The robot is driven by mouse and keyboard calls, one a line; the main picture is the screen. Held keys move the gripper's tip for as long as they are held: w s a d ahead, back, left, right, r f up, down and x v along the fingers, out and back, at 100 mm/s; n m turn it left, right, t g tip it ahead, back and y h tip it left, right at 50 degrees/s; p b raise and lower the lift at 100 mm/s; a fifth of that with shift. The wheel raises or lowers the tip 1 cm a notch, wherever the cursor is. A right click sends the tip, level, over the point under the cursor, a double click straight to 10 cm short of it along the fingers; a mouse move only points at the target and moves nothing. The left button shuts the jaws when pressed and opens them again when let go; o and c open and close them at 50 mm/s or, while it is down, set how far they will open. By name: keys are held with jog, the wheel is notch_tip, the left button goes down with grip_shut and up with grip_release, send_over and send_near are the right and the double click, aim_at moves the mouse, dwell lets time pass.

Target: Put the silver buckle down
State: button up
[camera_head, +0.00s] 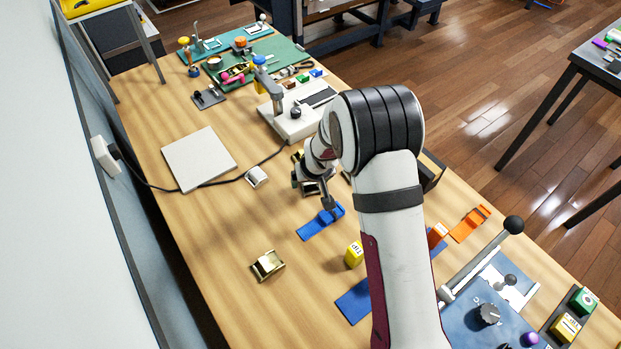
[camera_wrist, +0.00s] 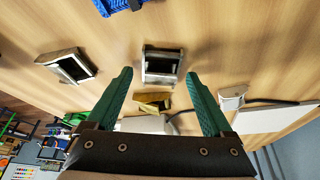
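A silver buckle (camera_wrist: 162,66), a dark metal frame, lies on the wooden table between the fingertips in the wrist view. My gripper (camera_wrist: 160,73) is open, its green fingers apart with a gap on each side of the buckle. In the head view my gripper (camera_head: 325,196) hangs low over the table and partly hides the buckle (camera_head: 309,188). A second greyish buckle (camera_wrist: 66,67) lies to the left in the wrist view. A brass buckle (camera_wrist: 152,103) lies just beyond the first one. I see nothing held.
A blue strap (camera_head: 320,222) lies near the gripper. A white-silver piece (camera_head: 257,176) and a white plate (camera_head: 199,159) lie to the left. A white machine (camera_head: 295,117) stands behind. The table's left front is mostly clear.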

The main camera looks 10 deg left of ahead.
jog(key=shift+r, duration=0.1)
jog(key=v, duration=1.2)
jog(key=s+d+r+m+g, duration=0.1)
jog(key=s+d+r+m, duration=0.2)
jog(key=s+d, duration=0.3)
jog(key=s+d+r+m+g, duration=0.2)
jog(key=s+d+r+m, duration=0.2)
jog(key=s, duration=0.8)
notch_tip(320, 180, up, 2)
jog(key=shift+s+d+r+h, duration=0.1)
jog(key=shift+s+d+h, duration=0.25)
jog(key=shift+d, duration=0.6)
jog(key=shift+o, duration=0.5)
jog(key=s+m+g, duration=0.1)
jog(key=s+m, duration=0.2)
jog(key=s, duration=0.7)
jog(key=shift+s+d+r, duration=0.15)
jog(key=shift+d+r, duration=0.1)
jog(key=shift+d, duration=0.25)
